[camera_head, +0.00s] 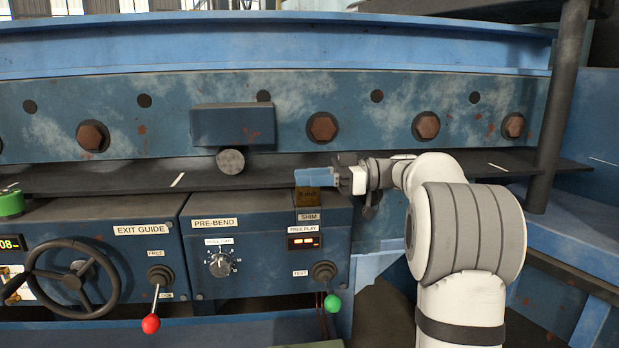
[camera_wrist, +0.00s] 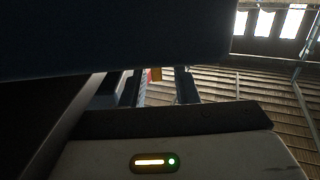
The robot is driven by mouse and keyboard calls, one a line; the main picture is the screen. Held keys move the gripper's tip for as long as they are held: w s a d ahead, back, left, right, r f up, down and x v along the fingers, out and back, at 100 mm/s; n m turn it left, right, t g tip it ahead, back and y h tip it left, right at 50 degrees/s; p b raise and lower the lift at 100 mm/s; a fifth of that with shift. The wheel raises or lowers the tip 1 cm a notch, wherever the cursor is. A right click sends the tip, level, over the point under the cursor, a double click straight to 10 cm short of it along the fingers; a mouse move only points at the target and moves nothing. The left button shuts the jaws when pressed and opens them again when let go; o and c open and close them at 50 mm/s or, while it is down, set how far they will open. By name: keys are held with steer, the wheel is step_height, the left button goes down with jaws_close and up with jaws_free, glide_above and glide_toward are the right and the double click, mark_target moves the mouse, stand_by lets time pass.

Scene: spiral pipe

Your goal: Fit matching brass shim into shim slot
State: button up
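The brass shim (camera_head: 307,198) shows as a small dark yellow-brown plate just above the SHIM label, at the top front edge of the PRE-BEND box. The slot itself cannot be made out; how deep the shim sits in it I cannot tell. My gripper (camera_head: 318,179) reaches in from the right, with its bluish fingers directly above the shim. In the wrist view, the fingers of my gripper (camera_wrist: 160,88) stand apart with a clear gap. A small yellow and red patch (camera_wrist: 155,75) shows in that gap, seemingly apart from the right finger; contact on the left is unclear.
The PRE-BEND box (camera_head: 215,275) carries a dial (camera_head: 221,262), a FREE PLAY display (camera_head: 304,241) and a green-knobbed TEST lever (camera_head: 332,302). A dark ledge (camera_head: 110,177) runs behind my gripper. A handwheel (camera_head: 75,280) and red-knobbed lever (camera_head: 151,323) are at left.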

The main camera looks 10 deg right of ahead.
steer(key=shift+o, duration=0.4)
steer(key=shift+f, duration=0.1)
steer(key=shift+d+f, duration=0.1)
steer(key=shift+d, duration=0.4)
steer(key=d, duration=0.2)
steer(key=d+b, duration=0.1)
steer(key=d, duration=0.1)
steer(key=d+b, duration=0.1)
steer(key=d, duration=0.1)
steer(key=shift+s+d+r, duration=0.2)
steer(key=shift+s+d, duration=0.15)
steer(key=shift+d, duration=0.05)
